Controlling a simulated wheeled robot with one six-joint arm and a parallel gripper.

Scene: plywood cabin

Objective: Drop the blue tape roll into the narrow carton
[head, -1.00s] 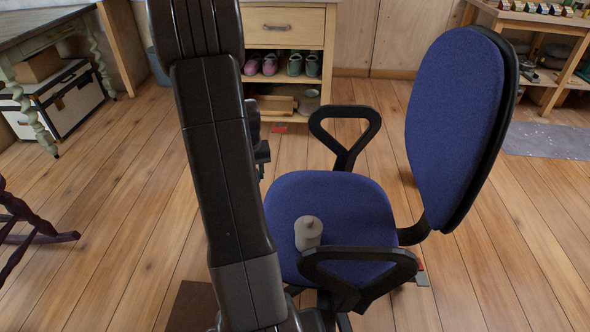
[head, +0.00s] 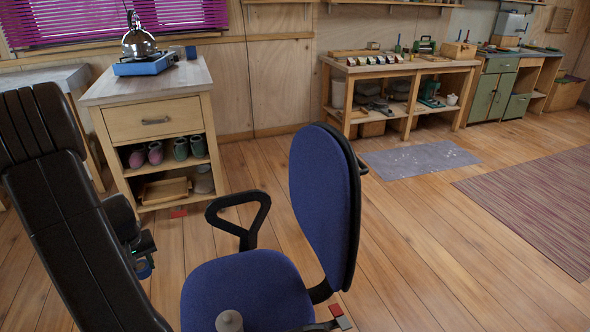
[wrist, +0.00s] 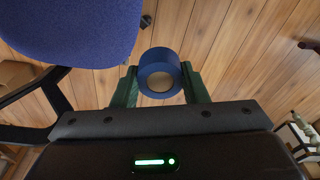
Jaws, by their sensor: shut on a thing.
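My gripper (wrist: 160,88) is shut on the blue tape roll (wrist: 158,66), which sits between the two green fingers in the wrist view. In the head view, a bit of the blue tape roll (head: 144,269) shows below my gripper, left of the blue chair and above the floor. No narrow carton can be clearly picked out. A brown box (wrist: 14,76) shows at the left edge of the wrist view, but I cannot tell whether it is a narrow carton.
A blue office chair (head: 320,200) stands close on the right, with a grey cylinder (head: 229,321) on its seat. A wooden cabinet (head: 150,118) with shoes stands behind. A workbench (head: 400,68) is at the back. Open floor (head: 440,260) lies to the right.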

